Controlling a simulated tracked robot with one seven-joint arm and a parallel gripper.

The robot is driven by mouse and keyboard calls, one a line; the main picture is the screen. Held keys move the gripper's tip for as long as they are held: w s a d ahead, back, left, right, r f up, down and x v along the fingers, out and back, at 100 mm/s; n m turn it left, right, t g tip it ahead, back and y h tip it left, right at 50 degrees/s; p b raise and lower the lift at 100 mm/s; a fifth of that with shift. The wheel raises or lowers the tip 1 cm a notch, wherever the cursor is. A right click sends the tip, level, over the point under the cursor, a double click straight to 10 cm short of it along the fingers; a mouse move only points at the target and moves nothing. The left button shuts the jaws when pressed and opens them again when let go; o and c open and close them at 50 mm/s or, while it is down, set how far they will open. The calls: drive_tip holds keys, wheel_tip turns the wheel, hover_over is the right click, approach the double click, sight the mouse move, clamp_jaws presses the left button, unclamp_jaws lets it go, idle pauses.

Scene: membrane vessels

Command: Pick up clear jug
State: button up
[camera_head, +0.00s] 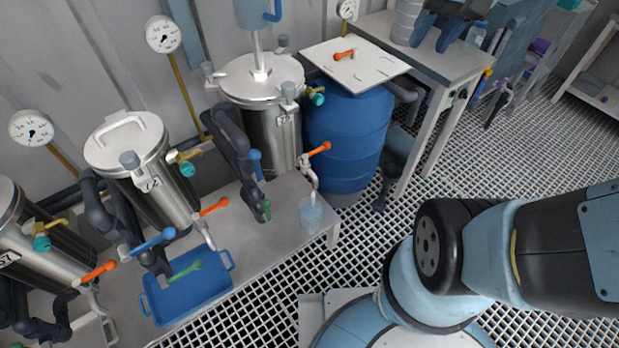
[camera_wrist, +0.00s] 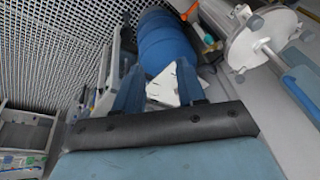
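The clear jug (camera_head: 310,215) is a small, translucent, pale blue vessel. It stands upright on the grey bench (camera_head: 284,207) near its right end, below a tap with an orange handle (camera_head: 319,149). I cannot make it out in the wrist view. My gripper shows at the top of the head view (camera_head: 433,43), over the far table and well away from the jug. In the wrist view, my gripper (camera_wrist: 160,84) has its two blue fingers apart with nothing held between them. A white board (camera_wrist: 160,90) shows beyond them.
A blue barrel (camera_head: 347,135) topped by the white board (camera_head: 356,66) stands right of the jug. Steel vessels (camera_head: 262,106) with valves and pipes line the wall. A blue tray (camera_head: 190,289) lies on the bench at left. Open grating floor (camera_head: 480,165) lies at right.

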drive_tip(key=w+a+f+m+g+y, duration=0.1)
drive_tip(key=w+f+m+g+y, duration=0.5)
drive_tip(key=w+f, duration=1.5)
drive_tip(key=m+t+y, duration=0.3)
drive_tip(key=m+y, duration=0.5)
drive_tip(key=y, duration=0.1)
approach(313, 199)
drive_tip(key=w+d+r, duration=0.7)
drive_tip(key=w+r, duration=0.2)
drive_tip(key=r, duration=0.3)
drive_tip(key=s+a+f+m+t, duration=0.25)
drive_tip(key=s+f+m, duration=0.2)
drive_tip(key=f, duration=0.55)
drive_tip(key=s+a+f+m+t, duration=0.25)
drive_tip(key=s+f+t, duration=0.2)
drive_tip(key=f, duration=0.55)
drive_tip(key=shift+m, duration=0.3)
drive_tip(key=x, duration=1.2)
drive_tip(key=shift+s+a+r, duration=0.1)
drive_tip(key=shift+s+a, duration=0.15)
